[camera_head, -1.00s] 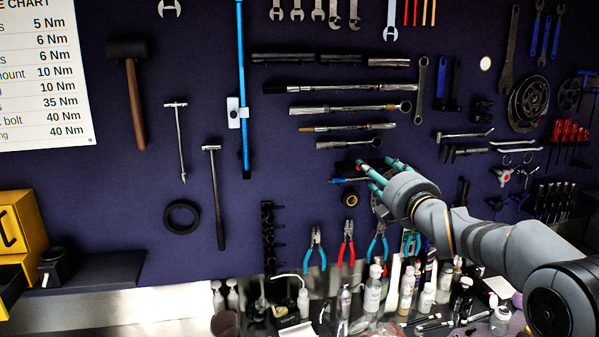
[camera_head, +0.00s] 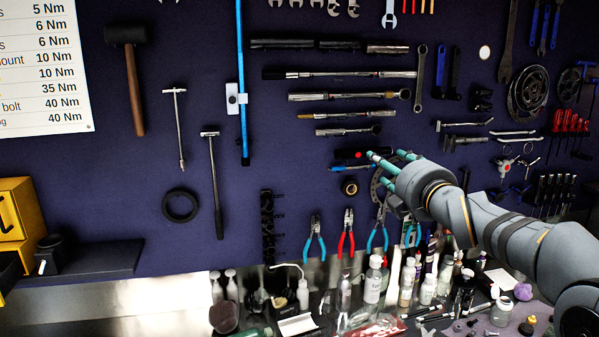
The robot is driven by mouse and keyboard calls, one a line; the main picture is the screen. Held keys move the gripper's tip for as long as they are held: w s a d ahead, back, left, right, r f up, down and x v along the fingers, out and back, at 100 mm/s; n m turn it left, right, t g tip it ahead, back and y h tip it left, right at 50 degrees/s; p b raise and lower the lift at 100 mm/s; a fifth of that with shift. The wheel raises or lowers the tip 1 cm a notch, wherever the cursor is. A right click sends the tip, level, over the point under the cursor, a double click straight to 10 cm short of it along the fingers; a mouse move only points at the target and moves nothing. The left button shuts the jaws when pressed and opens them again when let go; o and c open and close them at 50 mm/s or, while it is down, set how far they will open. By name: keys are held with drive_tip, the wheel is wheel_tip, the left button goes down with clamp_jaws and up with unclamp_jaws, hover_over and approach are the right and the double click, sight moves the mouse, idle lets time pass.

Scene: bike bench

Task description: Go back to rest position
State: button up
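My gripper (camera_head: 388,158) is in front of the dark pegboard wall (camera_head: 290,205), right of the middle of the view. Its teal fingertips point left and stand apart, with nothing visible between them. Near the fingertips, a dark tool with a red spot (camera_head: 350,154) and a small blue tool (camera_head: 345,168) hang on the wall. I cannot tell whether the fingers touch them. My arm reaches in from the lower right.
Torque wrenches (camera_head: 345,96) hang above the gripper. Red pliers (camera_head: 346,236) and blue pliers (camera_head: 314,242) hang below it. Bottles (camera_head: 372,285) and small parts crowd the bench. A black shelf (camera_head: 95,258) and yellow boxes (camera_head: 15,225) are at left.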

drive_tip(key=d+f+m+g+h, duration=0.2)
drive_tip(key=d+f+h, duration=0.1)
drive_tip(key=f, duration=0.5)
drive_tip(key=shift+s+d+m+g+h+p, duration=0.2)
drive_tip(key=shift+d+m+g+h+p, duration=0.1)
drive_tip(key=shift+d+h+p, duration=0.15)
drive_tip(key=shift+f, duration=0.1)
drive_tip(key=shift+a, duration=0.1)
